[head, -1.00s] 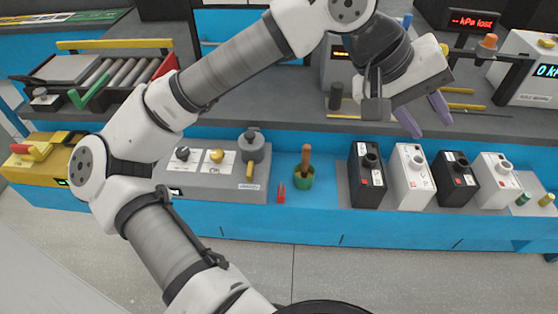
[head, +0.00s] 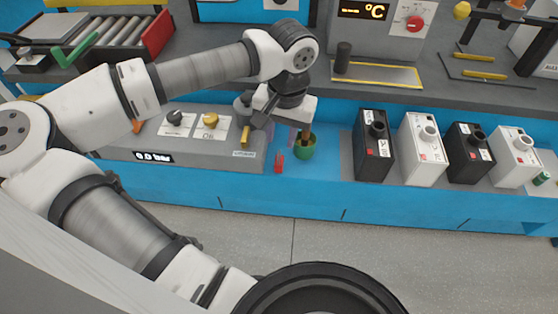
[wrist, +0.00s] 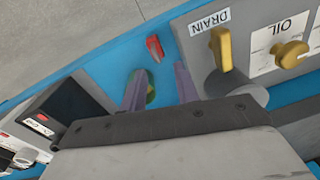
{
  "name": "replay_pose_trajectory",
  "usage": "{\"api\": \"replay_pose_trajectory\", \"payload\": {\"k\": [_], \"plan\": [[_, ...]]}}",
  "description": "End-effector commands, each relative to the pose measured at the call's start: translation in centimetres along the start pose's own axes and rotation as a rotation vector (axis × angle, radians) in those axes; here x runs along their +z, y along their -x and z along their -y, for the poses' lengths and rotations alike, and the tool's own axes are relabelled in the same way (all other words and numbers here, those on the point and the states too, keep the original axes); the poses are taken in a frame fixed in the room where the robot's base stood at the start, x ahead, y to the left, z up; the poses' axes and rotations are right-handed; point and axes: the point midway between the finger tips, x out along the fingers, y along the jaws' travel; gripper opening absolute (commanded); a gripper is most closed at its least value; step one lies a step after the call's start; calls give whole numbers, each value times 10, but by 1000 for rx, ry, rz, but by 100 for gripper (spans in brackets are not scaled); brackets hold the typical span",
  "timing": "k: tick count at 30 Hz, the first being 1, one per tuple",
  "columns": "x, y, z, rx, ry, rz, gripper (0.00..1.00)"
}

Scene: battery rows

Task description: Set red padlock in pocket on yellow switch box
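The red padlock (head: 279,163) is a small red piece on the blue shelf, left of the green cup. It also shows in the wrist view (wrist: 155,48), ahead of my fingers and apart from them. My gripper (head: 285,135) hangs low over the shelf by the grey drain unit and the green cup. In the wrist view, the two purple fingers of my gripper (wrist: 160,82) are spread with nothing held between them. The yellow switch box and its pocket cannot be made out now; my arm covers much of the left side.
The green cup (head: 306,153) holds a brown handle; it is partly behind a finger in the wrist view. The grey panel (head: 205,149) with oil and drain knobs lies left. Black and white batteries (head: 374,160) stand in a row at right.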

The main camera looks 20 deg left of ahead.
Motion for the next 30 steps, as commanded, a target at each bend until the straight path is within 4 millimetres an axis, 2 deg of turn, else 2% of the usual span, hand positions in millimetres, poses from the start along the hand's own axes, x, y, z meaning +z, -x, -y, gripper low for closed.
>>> {"api": "replay_pose_trajectory", "payload": {"k": [4, 12, 21, 28, 30], "plan": [[1, -11, -2, 1, -2, 1, 31], [3, -49, -4, 2, -1, 0, 31], [2, -54, -4, 1, -1, -1, 31], [2, -54, -4, 1, -1, -1, 1], [2, -54, -4, 1, -1, -1, 0]]}}
